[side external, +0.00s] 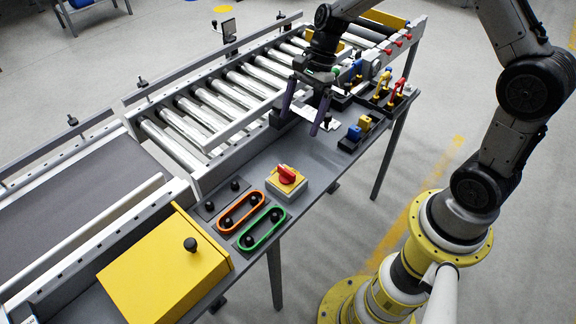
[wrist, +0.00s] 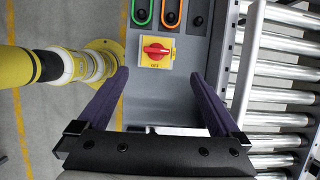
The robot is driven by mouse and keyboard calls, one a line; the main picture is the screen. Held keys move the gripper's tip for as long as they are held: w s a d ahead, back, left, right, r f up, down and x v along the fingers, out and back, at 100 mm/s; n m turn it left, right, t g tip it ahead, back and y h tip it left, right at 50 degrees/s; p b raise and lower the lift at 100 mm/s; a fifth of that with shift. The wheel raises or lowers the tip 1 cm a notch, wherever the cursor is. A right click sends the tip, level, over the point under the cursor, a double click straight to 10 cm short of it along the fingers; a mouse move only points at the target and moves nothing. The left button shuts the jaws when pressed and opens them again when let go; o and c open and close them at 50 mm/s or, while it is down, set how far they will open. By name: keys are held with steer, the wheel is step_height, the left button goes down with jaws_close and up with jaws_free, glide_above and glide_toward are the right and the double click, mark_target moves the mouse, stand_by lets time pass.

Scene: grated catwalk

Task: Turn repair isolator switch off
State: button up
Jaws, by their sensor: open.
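The isolator switch is a red rotary knob (side external: 286,174) on a yellow plate (side external: 297,184) over a grey box, on the grey bench beside the conveyor. In the wrist view the red knob (wrist: 156,51) lies crosswise on its yellow plate (wrist: 150,63), with small lettering below it that I cannot read for certain. My gripper (side external: 302,118) is open and empty above the bench, to the upper right of the switch in the side view and apart from it. In the wrist view the two dark purple fingers (wrist: 160,78) are spread, with the switch beyond and between their tips.
An orange loop (side external: 240,211) and a green loop (side external: 262,229) sit around black pegs near the switch. A yellow box (side external: 165,265) with a black knob stands at the lower left. Blue and yellow padlocks (side external: 356,130) and coloured handles (side external: 390,88) stand right of my gripper. Conveyor rollers (side external: 205,115) run behind.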

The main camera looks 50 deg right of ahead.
mark_target(287, 169)
steer(key=x, duration=1.4)
steer(key=shift+s+d+f, duration=0.15)
steer(key=shift+s+f, duration=0.15)
steer(key=shift+f, duration=0.05)
steer(key=c, duration=1.3)
